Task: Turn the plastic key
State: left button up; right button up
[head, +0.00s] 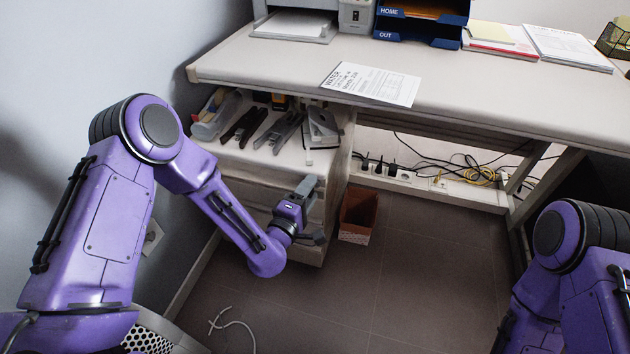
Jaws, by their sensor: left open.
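I cannot make out a plastic key in the head view. It may be too small to see or hidden behind my left gripper. The drawer cabinet (263,185) stands under the left part of the desk, with its drawer fronts facing me. My left gripper (316,212) is in front of the cabinet's right part, at drawer height. Its fingers are apart, and I see nothing between them. I cannot tell whether it touches the cabinet. My right gripper is out of view; only part of my right arm shows at the lower right.
Staplers (278,131) and other office items lie on the cabinet top. The desk (455,88) above holds a paper sheet (371,84) and blue trays (420,22). A reddish bin (357,216) stands right of the cabinet. Cables (480,172) run behind. The floor (420,270) ahead is mostly clear.

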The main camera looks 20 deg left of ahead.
pick_arm(q)
jog(key=shift+s, duration=0.2)
jog(key=v, duration=1)
jog(key=s+a+f+m+g+y, duration=0.2)
jog(key=s+f+m+g, duration=0.2)
jog(key=f, duration=0.3)
jog(key=s+a+f+m+g+y, duration=0.1)
jog(key=s+a+f+m+g, duration=0.3)
jog(key=f, duration=0.3)
jog(key=s+a+f+m+g+y, duration=0.1)
jog(key=s+a+f+g+y, duration=0.2)
jog(key=s, duration=0.5)
jog(key=s+a+f+g+y, duration=0.1)
jog(key=s+a+f+g, duration=0.25)
jog(key=s, duration=0.35)
notch_tip(320, 180, up, 27)
jog(key=p, duration=2.6)
jog(key=shift+a+f, duration=0.2)
jog(key=shift+a, duration=0.15)
